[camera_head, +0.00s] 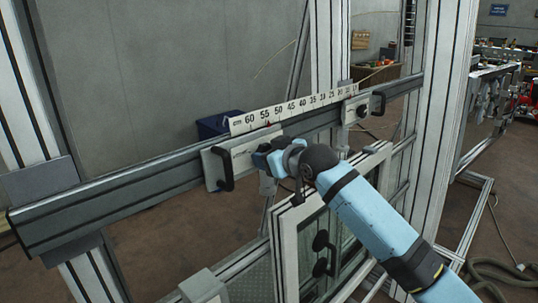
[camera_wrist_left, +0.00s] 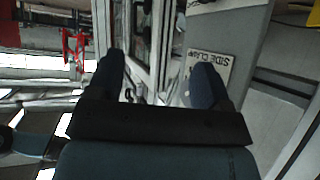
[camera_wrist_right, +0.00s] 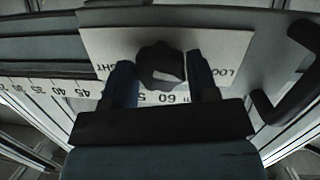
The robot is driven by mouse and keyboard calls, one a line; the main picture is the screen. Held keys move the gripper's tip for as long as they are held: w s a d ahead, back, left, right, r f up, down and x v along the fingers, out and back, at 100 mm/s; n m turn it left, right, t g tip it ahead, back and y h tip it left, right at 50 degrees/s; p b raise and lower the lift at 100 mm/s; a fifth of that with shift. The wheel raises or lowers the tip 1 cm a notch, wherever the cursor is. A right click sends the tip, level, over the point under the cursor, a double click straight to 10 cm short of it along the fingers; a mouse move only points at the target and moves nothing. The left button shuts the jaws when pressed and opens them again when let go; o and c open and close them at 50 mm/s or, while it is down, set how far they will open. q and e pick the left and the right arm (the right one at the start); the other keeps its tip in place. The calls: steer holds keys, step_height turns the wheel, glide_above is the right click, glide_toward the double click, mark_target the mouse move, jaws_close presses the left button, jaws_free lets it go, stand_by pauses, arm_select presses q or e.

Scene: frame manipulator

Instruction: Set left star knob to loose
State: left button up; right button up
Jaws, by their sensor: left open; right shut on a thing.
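The left star knob (camera_wrist_right: 160,58) is dark and lobed, on a pale plate (camera_wrist_right: 105,42) in the right wrist view. Partly covered lettering, "...GHT" and "LOO...", shows on either side of it. My right gripper (camera_head: 268,158) is at the left carriage (camera_head: 232,160) on the rail in the head view, where it hides the knob. Its fingers are shut on the knob, one on each side. My left gripper (camera_wrist_left: 157,80) is open, with nothing visible between its fingers, and is out of the head view.
A grey rail (camera_head: 130,195) crosses the scene with a white number scale (camera_head: 290,108). The left carriage has a black handle (camera_head: 221,168); a second carriage (camera_head: 356,108) sits further right. A framed panel with round dark knobs (camera_head: 320,240) stands below. A "SIDE CLAMP" label (camera_wrist_left: 236,70) is near my left gripper.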

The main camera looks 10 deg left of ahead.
steer(key=shift+r, duration=0.15)
steer(key=o, duration=0.9)
steer(key=b+v, duration=0.2)
steer(key=v, duration=1.1)
steer(key=shift+s+d+r, duration=0.15)
steer(key=shift+s+d, duration=0.1)
steer(key=shift+s, duration=0.1)
